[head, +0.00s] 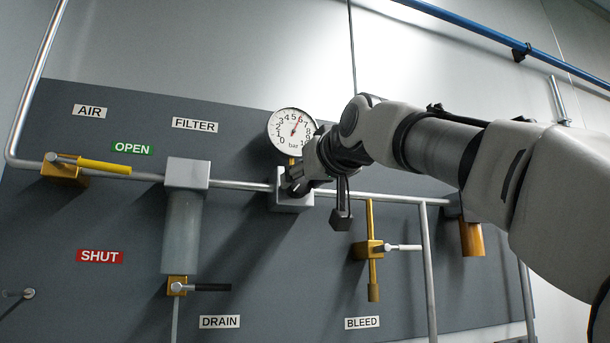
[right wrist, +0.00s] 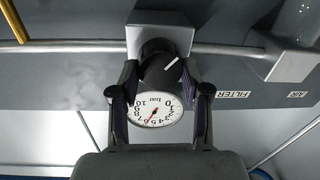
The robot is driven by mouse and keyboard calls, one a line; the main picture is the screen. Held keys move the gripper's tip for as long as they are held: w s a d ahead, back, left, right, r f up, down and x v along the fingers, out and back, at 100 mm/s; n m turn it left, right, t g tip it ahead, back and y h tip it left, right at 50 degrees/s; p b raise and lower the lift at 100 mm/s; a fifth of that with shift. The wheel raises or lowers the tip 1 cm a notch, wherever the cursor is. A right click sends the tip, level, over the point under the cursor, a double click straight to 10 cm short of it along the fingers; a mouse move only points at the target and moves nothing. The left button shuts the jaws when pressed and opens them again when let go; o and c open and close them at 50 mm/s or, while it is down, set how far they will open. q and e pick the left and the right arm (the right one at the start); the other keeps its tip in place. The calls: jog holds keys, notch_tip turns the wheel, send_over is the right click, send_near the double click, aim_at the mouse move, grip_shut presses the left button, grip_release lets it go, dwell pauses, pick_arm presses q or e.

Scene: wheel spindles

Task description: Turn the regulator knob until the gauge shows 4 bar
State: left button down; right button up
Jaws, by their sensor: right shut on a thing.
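The round white pressure gauge (head: 282,138) is above the regulator body (head: 291,204) on the grey panel. In the right wrist view the gauge (right wrist: 165,113) appears upside down. The black regulator knob (right wrist: 158,68) has a white mark, which points up and right in that view. My right gripper (right wrist: 160,72) is shut on the knob, one finger on each side. In the head view the right gripper (head: 292,184) covers most of the knob. My left gripper is not in view.
Left of the regulator are the yellow-handled air valve (head: 95,165), the filter bowl (head: 181,232) and the drain valve (head: 200,287). The brass bleed valve (head: 370,249) is to the right, below my right arm. A metal pipe (head: 238,185) runs along the panel.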

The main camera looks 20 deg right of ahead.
jog(key=n, duration=0.6)
jog(key=shift+a+f+h+p, duration=0.1)
jog(key=shift+h+p, duration=0.2)
jog(key=shift+p, duration=0.05)
jog(key=n, duration=0.4)
jog(key=shift+n+g, duration=0.3)
jog(key=shift+n, duration=0.1)
jog(key=o, duration=0.9)
jog(key=shift+o, duration=1.3)
jog(key=shift+w, duration=0.4)
jog(key=shift+s, duration=0.25)
